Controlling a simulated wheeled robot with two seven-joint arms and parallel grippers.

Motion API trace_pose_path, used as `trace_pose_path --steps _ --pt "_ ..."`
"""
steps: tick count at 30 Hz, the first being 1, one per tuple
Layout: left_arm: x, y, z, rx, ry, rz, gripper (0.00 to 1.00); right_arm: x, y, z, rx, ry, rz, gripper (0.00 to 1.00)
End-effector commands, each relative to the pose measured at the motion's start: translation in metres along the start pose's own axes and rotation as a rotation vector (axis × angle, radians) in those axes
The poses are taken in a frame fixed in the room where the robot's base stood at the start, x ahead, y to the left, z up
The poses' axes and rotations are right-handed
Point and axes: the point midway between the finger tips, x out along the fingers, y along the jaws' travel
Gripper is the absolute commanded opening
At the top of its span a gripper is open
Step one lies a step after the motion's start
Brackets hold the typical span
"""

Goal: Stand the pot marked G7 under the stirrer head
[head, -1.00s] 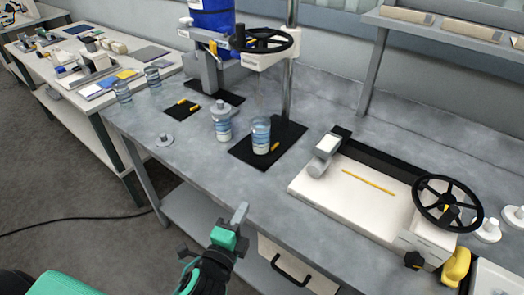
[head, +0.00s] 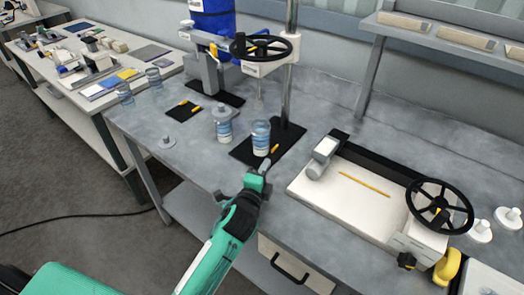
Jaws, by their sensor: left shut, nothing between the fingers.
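A clear pot with a blue band (head: 261,138) stands upright on the black base plate (head: 287,148) below the stirrer head (head: 262,68). A similar pot with a grey top (head: 223,128) stands just left of the plate. Two more pots, one at the left edge (head: 125,95) and one beside it (head: 153,80), stand at the bench's far left. No G7 mark is readable on any pot. My left gripper (head: 264,167) is shut and empty, just in front of the pot on the plate; whether it touches the pot cannot be told. My right gripper is out of view.
A white tray machine with a black handwheel (head: 440,207) fills the bench's right. A small dark pad (head: 184,111) and a grey lid (head: 167,141) lie at left. Bare bench lies between the lid and my arm.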

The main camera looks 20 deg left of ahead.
Motion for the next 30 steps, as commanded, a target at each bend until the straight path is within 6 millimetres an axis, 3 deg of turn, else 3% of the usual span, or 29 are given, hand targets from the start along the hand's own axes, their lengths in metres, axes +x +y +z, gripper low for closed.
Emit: trace_pose_path --steps 4,9,26,30 --pt "0.028 -0.002 0.0 -0.001 -0.001 -0.001 0.0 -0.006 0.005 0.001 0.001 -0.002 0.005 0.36" --pt "0.045 -0.002 0.019 0.002 -0.001 0.0 0.0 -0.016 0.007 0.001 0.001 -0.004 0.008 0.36" --pt "0.054 0.0 0.029 0.0 0.0 0.0 0.0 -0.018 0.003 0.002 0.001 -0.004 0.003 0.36" --pt "0.064 0.0 0.039 0.003 0.0 0.0 0.0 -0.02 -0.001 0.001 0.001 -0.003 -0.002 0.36"
